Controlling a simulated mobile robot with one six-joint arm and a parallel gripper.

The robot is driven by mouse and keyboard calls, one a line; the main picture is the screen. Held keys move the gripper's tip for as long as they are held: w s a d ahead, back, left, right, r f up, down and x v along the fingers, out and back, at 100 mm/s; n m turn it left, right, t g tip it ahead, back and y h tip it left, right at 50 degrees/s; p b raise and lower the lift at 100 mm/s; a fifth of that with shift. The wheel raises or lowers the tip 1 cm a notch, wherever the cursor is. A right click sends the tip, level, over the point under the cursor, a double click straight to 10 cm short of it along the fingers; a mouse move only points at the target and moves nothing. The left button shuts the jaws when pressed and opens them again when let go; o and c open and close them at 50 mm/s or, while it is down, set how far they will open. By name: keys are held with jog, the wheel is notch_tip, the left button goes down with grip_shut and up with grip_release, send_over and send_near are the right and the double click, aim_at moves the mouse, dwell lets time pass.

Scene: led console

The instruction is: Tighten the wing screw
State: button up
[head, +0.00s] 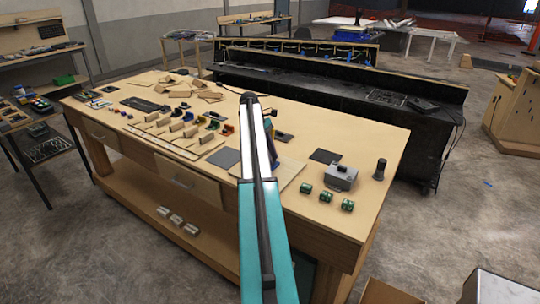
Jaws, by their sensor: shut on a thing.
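My arm (262,205) reaches up the middle of the head view and over the workbench, with teal and white links. My gripper cannot be made out; the arm's own links hide its end. No wing screw can be told apart at this size. A light wooden board (291,177) lies on the bench, partly behind the arm, with a small blue item (277,164) at the arm's edge. Whatever is directly behind the arm is hidden.
The wooden workbench (372,150) holds a grey box (341,178), a dark upright cylinder (379,169), several green blocks (348,205) and dark flat pads (325,156). Sorted small parts crowd its left half. A long black console (340,92) stands behind. The bench's right rear is clear.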

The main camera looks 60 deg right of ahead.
jog(key=shift+d+r+m+y+p, duration=0.15)
jog(key=shift+m+y+p, duration=0.2)
jog(key=shift+m, duration=0.45)
jog(key=o, duration=1.1)
jog(key=shift+p, duration=0.3)
